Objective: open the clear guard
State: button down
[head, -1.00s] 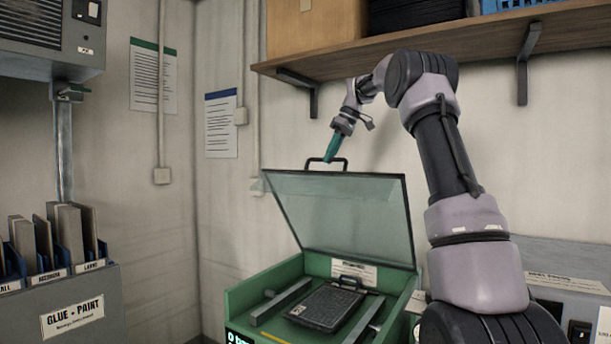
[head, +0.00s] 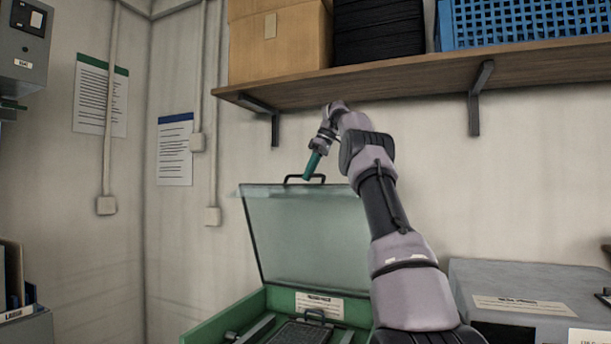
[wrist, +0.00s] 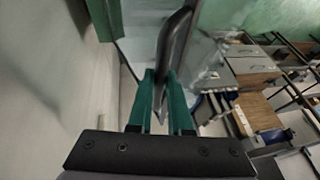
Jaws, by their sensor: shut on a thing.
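The clear guard (head: 300,235) is a see-through panel with a dark frame on a green machine (head: 225,325). It stands raised, nearly upright, leaning back a little toward the wall. Its dark bar handle (head: 292,179) is on the top edge. My gripper (head: 307,178) has teal fingers and is at the handle from above. In the wrist view my gripper (wrist: 163,85) is shut on the handle (wrist: 172,45), which runs between the fingers. My arm hides the right part of the guard. A dark tray (head: 298,333) lies in the machine below.
A wooden shelf (head: 420,78) runs close above my arm, with a cardboard box (head: 275,40) and a blue basket (head: 530,22) on it. A grey box (head: 530,285) stands at the right. The wall is close behind the guard.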

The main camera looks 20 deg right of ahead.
jog(key=shift+d+f, duration=0.15)
jog(key=shift+f, duration=0.15)
jog(key=c, duration=0.8)
grip_release()
jog(key=shift+w, duration=0.2)
jog(key=shift+c, duration=0.2)
jog(key=shift+s+r, duration=0.1)
